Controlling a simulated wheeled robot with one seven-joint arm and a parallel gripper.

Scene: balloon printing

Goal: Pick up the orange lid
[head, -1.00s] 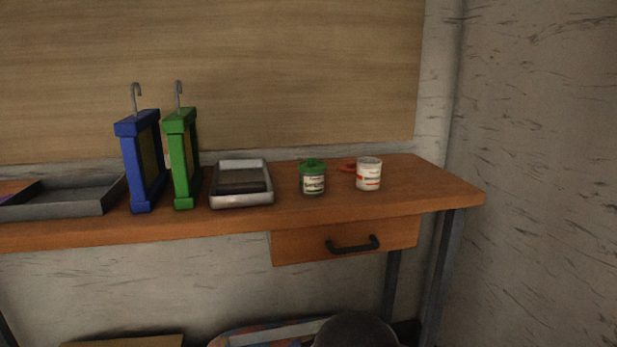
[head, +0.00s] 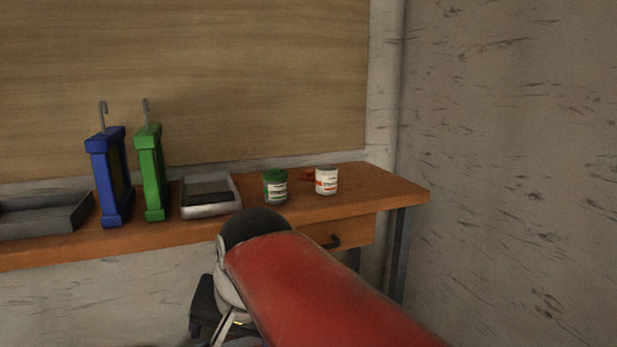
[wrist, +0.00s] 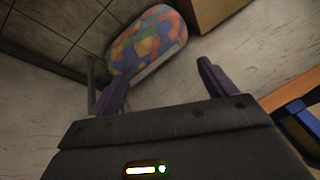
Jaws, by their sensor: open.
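The orange lid (head: 308,177) lies on the wooden table, just left of and behind the white jar (head: 326,181); only a small part of it shows. The white jar looks open at the top. A jar with a green lid (head: 275,186) stands left of it. My gripper (wrist: 158,88) is open and empty in the wrist view, its two dark fingers spread apart. It is below and in front of the table, well away from the orange lid. The fingers are hidden or unclear in the head view.
The wooden table (head: 390,190) stands against the wall and has a drawer below. A grey-white tray (head: 210,210), a green frame (head: 152,175) and a blue frame (head: 108,180) stand to the left. A multicoloured rounded object (wrist: 148,40) is on the floor under the table.

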